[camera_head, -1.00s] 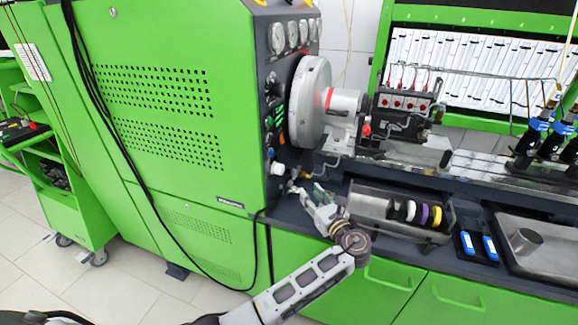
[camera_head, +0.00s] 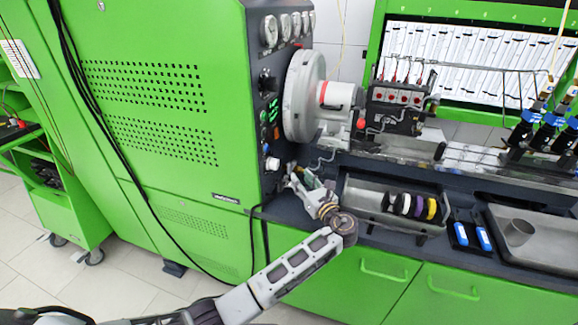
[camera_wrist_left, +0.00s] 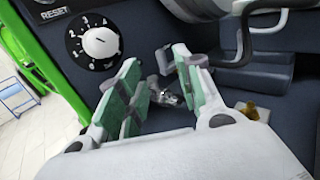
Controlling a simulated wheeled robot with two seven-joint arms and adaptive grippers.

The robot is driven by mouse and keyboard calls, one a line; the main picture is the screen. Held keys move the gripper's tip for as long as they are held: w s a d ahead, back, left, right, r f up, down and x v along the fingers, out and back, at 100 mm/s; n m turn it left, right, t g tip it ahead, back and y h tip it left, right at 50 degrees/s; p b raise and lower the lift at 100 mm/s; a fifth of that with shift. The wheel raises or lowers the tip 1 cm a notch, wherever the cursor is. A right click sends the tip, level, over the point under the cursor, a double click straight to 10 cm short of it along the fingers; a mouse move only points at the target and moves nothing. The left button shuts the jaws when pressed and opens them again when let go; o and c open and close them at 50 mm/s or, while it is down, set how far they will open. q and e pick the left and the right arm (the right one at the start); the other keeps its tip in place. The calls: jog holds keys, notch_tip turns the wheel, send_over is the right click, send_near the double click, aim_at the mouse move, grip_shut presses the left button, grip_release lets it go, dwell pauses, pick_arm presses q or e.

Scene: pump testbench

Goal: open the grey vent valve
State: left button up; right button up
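My left gripper (camera_head: 300,180) is at the lower front corner of the green test bench, close to the dark control panel. In the left wrist view its two fingers with green pads (camera_wrist_left: 157,75) are apart, with a gap between them. A small grey metal fitting (camera_wrist_left: 168,96), which looks like the grey vent valve, shows in this gap, deeper in by the dark panel. I cannot tell whether either finger touches it. In the head view the gripper hides the valve. My right gripper is not in view.
A numbered dial (camera_wrist_left: 99,42) is on the panel left of the fingers. A brass fitting (camera_wrist_left: 247,112) sits right of them. A large grey flywheel (camera_head: 303,97) stands above. A metal tray (camera_head: 375,216) with coloured rings lies right of my gripper.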

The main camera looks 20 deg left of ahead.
aim_at(290, 166)
pick_arm(q)
jog(key=x, duration=0.3)
jog(key=shift+w+a, duration=0.2)
jog(key=shift+a, duration=0.05)
jog(key=x, duration=0.5)
jog(key=shift+w+a, duration=0.5)
jog(key=shift+w, duration=0.05)
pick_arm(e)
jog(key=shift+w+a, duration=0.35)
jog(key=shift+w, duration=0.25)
pick_arm(q)
jog(key=shift+c, duration=0.4)
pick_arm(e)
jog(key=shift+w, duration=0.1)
pick_arm(q)
grip_shut()
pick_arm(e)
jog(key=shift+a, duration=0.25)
